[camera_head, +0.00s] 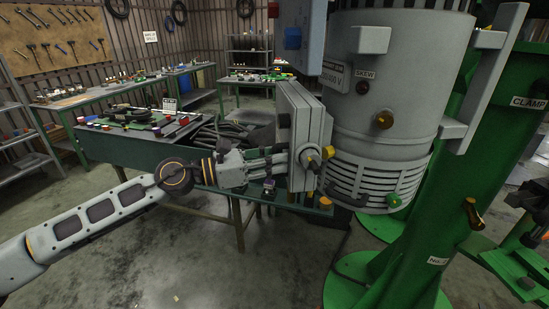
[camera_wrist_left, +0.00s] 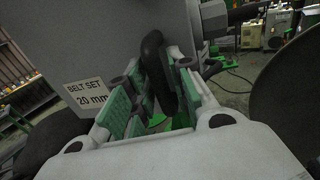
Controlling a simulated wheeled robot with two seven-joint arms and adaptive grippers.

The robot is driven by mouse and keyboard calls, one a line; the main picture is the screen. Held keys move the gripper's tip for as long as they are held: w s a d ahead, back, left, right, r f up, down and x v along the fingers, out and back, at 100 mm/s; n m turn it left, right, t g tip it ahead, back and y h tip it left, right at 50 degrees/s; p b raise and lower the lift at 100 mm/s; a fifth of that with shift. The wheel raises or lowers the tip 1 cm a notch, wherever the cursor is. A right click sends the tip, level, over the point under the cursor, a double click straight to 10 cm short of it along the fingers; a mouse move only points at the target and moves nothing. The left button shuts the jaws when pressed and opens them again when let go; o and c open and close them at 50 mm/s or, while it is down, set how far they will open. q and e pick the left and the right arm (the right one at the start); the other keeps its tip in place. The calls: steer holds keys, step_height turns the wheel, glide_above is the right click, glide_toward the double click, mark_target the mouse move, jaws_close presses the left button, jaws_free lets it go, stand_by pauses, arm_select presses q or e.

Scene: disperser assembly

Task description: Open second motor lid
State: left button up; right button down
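The lid, a thick light-grey panel (camera_head: 309,122), stands upright and edge-on beside the large grey cylindrical housing (camera_head: 384,110) in the head view. My left gripper (camera_head: 280,160) reaches in from the left to the panel's left face. In the left wrist view, a grey face (camera_wrist_left: 95,40) with a "BELT SET 20 mm" label fills the upper left. A black looped handle (camera_wrist_left: 157,68) stands between the green-padded fingers of my left gripper (camera_wrist_left: 160,85), which appear closed around it. Its contact with the far pad is partly hidden. My right gripper is not visible.
A green stand (camera_head: 425,190) with a "CLAMP" label is at right. A green workbench (camera_head: 135,150) with small parts and cables stands behind my left arm.

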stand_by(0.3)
arm_select(q)
jaws_close()
stand_by(0.4)
